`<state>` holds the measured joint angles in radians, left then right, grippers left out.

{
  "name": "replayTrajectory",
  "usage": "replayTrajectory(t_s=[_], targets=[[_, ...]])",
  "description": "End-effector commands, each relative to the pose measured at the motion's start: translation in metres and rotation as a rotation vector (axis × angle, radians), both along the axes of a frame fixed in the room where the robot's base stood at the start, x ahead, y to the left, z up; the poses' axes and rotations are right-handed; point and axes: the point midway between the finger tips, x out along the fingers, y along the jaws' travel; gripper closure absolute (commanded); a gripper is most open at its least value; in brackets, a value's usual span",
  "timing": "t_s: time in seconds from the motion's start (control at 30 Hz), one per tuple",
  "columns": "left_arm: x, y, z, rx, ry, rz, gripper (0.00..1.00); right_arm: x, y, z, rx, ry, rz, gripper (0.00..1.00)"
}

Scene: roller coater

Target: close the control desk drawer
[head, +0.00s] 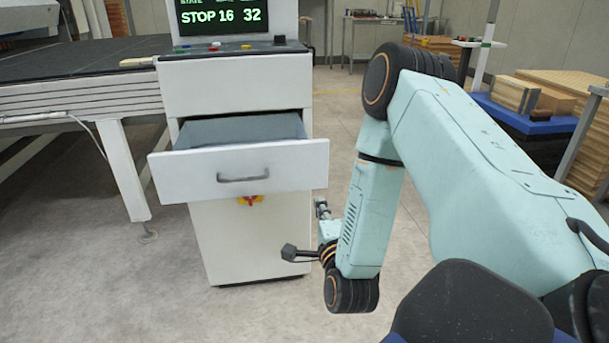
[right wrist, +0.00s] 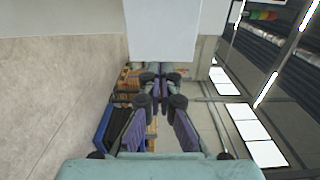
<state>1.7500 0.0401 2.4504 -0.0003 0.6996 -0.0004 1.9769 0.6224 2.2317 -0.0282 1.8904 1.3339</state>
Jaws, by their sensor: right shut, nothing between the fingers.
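The control desk (head: 250,240) is a white cabinet left of centre in the head view. Its drawer (head: 290,158) is pulled out, with a grey inside showing and a grey bar handle on the front. My right gripper (head: 321,207) is small and partly hidden by my own wrist. It is just below the lower right corner of the drawer front, beside the cabinet. In the right wrist view my right gripper (right wrist: 161,78) is shut and empty, with a plain white panel just beyond the fingertips. I cannot tell whether they touch. My left gripper is not in view.
A screen (head: 223,17) reading STOP 16 32 and coloured buttons sit on top of the desk. A long dark-topped machine table (head: 80,62) stands at the left. A blue cart (head: 520,118) with wooden boards is at the right. The floor before the drawer is clear.

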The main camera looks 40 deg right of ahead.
Motion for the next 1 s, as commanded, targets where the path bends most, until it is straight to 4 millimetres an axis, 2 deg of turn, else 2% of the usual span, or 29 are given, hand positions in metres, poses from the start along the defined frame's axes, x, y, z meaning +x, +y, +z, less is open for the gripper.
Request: replayTrajectory(t_s=[0.63,0.8,1.0], targets=[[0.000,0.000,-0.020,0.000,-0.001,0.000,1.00,0.102,-0.056,0.000,-0.005,0.000,0.005,1.00],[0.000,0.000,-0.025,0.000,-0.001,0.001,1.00,0.116,-0.065,0.000,-0.004,0.001,0.005,1.00],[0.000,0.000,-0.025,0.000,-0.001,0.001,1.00,0.121,-0.068,0.000,-0.003,0.003,0.006,1.00]])
